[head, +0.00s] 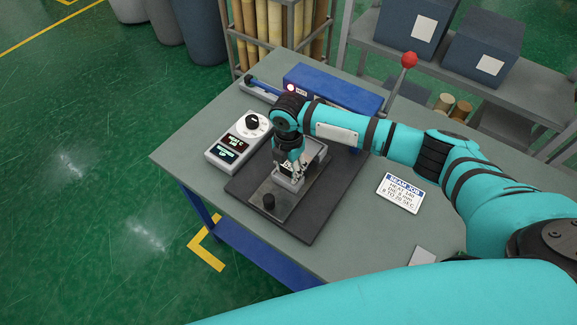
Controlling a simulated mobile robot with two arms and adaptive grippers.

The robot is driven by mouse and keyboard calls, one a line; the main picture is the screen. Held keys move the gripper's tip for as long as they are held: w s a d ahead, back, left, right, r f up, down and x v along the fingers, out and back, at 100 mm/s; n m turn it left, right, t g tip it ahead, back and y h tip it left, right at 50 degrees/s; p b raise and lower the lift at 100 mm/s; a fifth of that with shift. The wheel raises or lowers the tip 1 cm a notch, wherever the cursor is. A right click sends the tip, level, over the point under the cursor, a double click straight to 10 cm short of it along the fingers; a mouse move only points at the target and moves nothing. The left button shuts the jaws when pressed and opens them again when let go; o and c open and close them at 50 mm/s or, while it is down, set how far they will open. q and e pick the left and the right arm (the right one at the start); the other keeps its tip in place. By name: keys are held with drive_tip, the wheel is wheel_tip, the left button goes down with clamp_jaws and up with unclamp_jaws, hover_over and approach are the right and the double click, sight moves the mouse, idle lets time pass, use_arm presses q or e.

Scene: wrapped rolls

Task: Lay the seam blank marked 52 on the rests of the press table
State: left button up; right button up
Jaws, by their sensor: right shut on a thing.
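My right gripper (291,174) reaches in from the right and points down over the press table, a dark base (318,213) on the bench. It is shut on a small piece, which I take to be the seam blank; the fingers hide most of it and I cannot read a 52. A pale grey frame shows behind the gripper. I cannot tell whether the piece touches the rests. My left gripper is out of view.
A control box (238,139) with a dial and displays stands left of the base. A blue press housing (333,90) and a red-knobbed lever (409,60) stand behind. A job card (404,193) lies on the right. The bench's left front corner is clear.

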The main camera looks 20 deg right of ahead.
drive_tip(key=o, duration=1.2)
drive_tip(key=shift+o, duration=0.2)
wheel_tip(320, 180, up, 12)
drive_tip(key=shift+a, duration=0.1)
